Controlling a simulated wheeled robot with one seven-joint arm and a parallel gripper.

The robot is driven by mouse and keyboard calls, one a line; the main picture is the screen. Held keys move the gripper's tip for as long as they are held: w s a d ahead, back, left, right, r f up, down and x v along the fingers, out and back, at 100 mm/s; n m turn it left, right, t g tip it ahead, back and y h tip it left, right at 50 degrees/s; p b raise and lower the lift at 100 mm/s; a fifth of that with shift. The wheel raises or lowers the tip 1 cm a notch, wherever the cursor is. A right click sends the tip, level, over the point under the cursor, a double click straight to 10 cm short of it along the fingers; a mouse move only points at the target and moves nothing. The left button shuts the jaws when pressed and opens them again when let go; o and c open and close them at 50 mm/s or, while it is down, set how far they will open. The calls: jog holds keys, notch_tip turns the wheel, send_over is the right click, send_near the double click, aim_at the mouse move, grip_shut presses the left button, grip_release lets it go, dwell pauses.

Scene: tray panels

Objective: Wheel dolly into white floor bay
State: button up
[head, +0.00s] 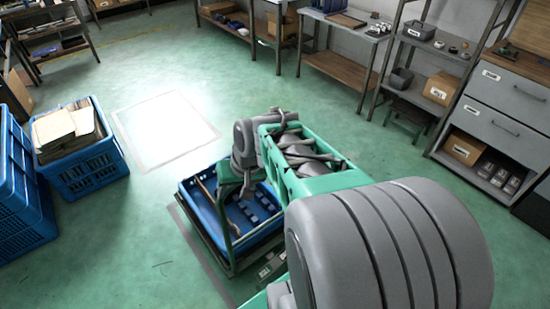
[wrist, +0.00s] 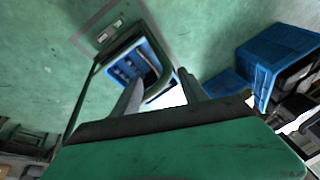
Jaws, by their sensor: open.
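The dolly (head: 232,262) has a dark green frame with an upright handle and carries a blue tray (head: 203,220). It stands inside a grey-outlined patch of floor, at lower centre in the head view. The white-outlined floor bay (head: 165,130) lies beyond it to the upper left and looks empty. In the wrist view, my gripper (wrist: 160,92) is open, its two grey fingers spread, with the dolly's blue tray (wrist: 140,65) beyond them. My arm hides part of the dolly in the head view. I cannot tell whether the handle bar lies between the fingers.
Blue crates stand at the left, one holding cardboard (head: 65,130). A workbench (head: 340,65), shelves (head: 425,90) and a grey drawer cabinet (head: 505,100) line the back and right. The green floor between the dolly and the white bay is clear.

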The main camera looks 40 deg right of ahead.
jog(key=s+d+f+m+t+h+p, duration=0.2)
jog(key=d+m+t, duration=0.9)
jog(key=d, duration=1.7)
jog(key=w+f+m+g+b, duration=0.1)
jog(key=w+f, duration=0.1)
jog(key=w, duration=0.1)
jog(key=w+f+m+g+b, duration=0.1)
jog(key=w+f+b, duration=0.1)
jog(key=w, duration=0.1)
jog(key=w+f+m+b, duration=0.1)
jog(key=w+f+b, duration=0.1)
jog(key=w, duration=0.1)
jog(key=shift+w+a+f+g+y, duration=0.1)
jog(key=shift+w+a+g+y, duration=0.05)
jog(key=shift+w+g+y, duration=0.2)
jog(key=shift+w, duration=0.2)
jog(key=shift+c, duration=0.3)
jog(key=c, duration=1)
grip_shut()
jog(key=shift+s+f, duration=0.1)
